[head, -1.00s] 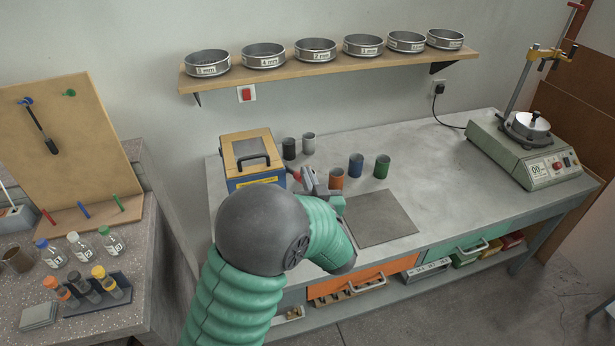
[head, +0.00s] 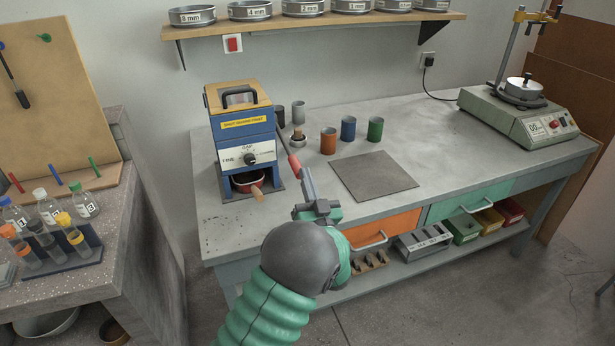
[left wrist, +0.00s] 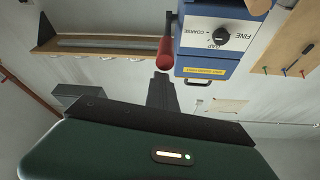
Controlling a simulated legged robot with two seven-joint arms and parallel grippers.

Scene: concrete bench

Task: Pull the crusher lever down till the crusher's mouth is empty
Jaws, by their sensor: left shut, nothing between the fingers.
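The crusher (head: 240,143) is a blue box with a wooden top, a black carry handle and a dial, at the bench's left. Its lever (head: 294,163) hangs down along the right side and ends in a red grip. The grip also shows in the left wrist view (left wrist: 165,52). My left gripper (head: 303,170) is shut and empty, its fingertips close beside the red grip; I cannot tell whether they touch. The fingers show below the grip in the left wrist view (left wrist: 161,76). The inside of the crusher's mouth is not visible. My right gripper is not in view.
A red pan (head: 246,181) with a wooden handle sits in the crusher's lower opening. Orange (head: 328,141), blue (head: 348,128) and green (head: 375,129) cups stand right of the lever. A grey mat (head: 373,176) lies flat. The right bench middle is clear.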

